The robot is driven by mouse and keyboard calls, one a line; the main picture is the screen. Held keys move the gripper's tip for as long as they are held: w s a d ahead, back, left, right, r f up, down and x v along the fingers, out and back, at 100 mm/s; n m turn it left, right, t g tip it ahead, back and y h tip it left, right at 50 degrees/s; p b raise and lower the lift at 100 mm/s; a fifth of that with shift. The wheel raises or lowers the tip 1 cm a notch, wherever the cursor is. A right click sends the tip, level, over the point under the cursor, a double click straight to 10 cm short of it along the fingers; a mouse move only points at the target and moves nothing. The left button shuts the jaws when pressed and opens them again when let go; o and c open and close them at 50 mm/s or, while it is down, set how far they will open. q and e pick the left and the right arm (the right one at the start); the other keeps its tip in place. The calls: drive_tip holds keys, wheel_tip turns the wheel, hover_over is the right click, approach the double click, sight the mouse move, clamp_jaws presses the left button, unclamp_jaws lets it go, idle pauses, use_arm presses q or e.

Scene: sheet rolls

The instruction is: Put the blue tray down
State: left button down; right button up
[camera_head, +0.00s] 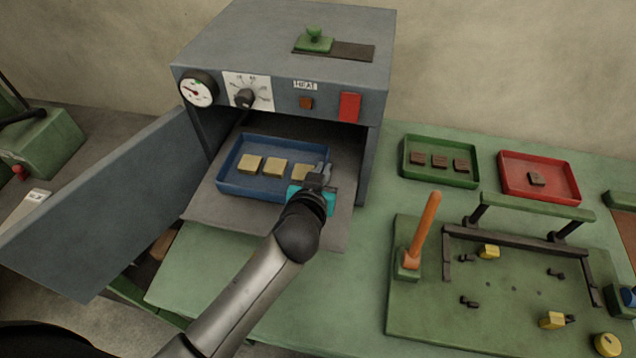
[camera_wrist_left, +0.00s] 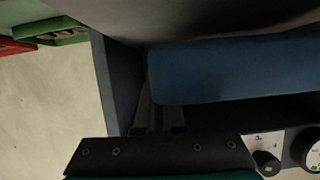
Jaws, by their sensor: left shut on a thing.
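The blue tray (camera_head: 262,190) holds three yellow blocks (camera_head: 275,167) in a row. It is at the mouth of the grey oven (camera_head: 285,65), over the flat grey shelf (camera_head: 300,222) that sticks out in front. My left gripper (camera_head: 322,172) is shut on the tray's right end. In the left wrist view the tray (camera_wrist_left: 230,72) shows as a large blue wall close to the camera. I cannot tell whether the tray touches the shelf. My right gripper is not in view.
The oven door (camera_head: 105,210) stands open at the left. A green tray (camera_head: 440,180) and a red tray (camera_head: 540,190) with dark blocks lie right of the oven. A green fixture board (camera_head: 425,320) with an orange-handled lever (camera_head: 424,230) stands at front right.

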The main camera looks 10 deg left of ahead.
use_arm(q)
drive_tip(key=shift+f+b, duration=0.55)
drive_tip(key=shift+f, duration=1.3)
drive_tip(key=shift+f, duration=0.15)
drive_tip(key=c, duration=1)
unclamp_jaws()
drive_tip(key=shift+r, duration=0.2)
drive_tip(key=p+v, duration=0.1)
drive_tip(key=v, duration=1.1)
drive_tip(key=shift+f, duration=0.15)
